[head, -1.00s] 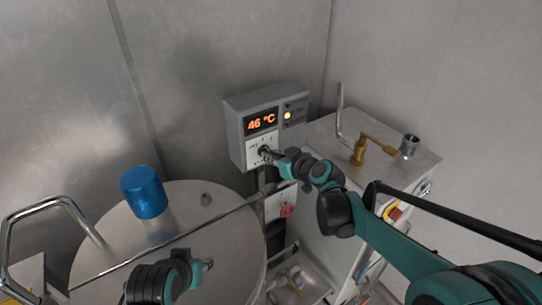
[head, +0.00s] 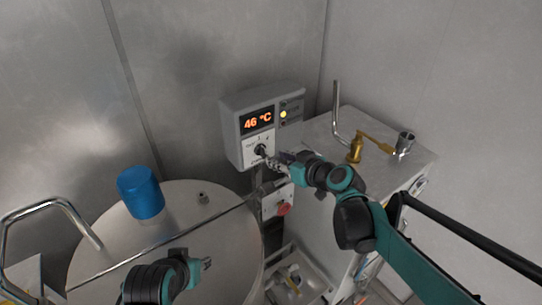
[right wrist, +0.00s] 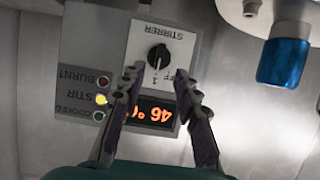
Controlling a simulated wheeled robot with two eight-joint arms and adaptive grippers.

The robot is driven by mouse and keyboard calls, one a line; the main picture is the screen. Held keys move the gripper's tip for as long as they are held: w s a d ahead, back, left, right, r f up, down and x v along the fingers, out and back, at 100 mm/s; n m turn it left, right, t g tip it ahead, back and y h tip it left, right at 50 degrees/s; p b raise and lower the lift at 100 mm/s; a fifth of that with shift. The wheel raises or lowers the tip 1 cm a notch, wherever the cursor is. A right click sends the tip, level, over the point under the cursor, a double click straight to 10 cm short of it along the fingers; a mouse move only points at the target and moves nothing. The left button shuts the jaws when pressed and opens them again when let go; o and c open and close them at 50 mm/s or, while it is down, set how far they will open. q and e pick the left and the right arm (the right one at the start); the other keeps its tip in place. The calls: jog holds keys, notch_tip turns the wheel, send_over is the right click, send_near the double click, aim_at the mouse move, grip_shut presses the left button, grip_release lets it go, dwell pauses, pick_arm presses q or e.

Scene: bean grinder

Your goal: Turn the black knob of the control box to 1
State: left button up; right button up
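The control box (head: 235,150) is grey, with an orange 46 °C display (head: 257,121). Its black knob (head: 260,150) sits on a white plate below the display. In the right wrist view, upside down, the knob (right wrist: 158,56) has a pale mark that appears to point toward the printed 1. My right gripper (head: 272,162) is just in front of and below the knob, apart from it. In the right wrist view its fingers (right wrist: 157,82) are spread and empty. My left gripper (head: 207,263) is over the round lid; its finger opening is too small to judge.
A round metal lid (head: 100,235) with a blue cap (head: 141,192) lies at left. A red knob (head: 284,208) is below the control box. A metal cabinet (head: 310,140) with a brass valve (head: 356,150) and a small metal cup (head: 404,144) stands at right.

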jog(key=v, duration=0.5)
jog(key=shift+s+d, duration=0.15)
jog(key=shift+s, duration=0.05)
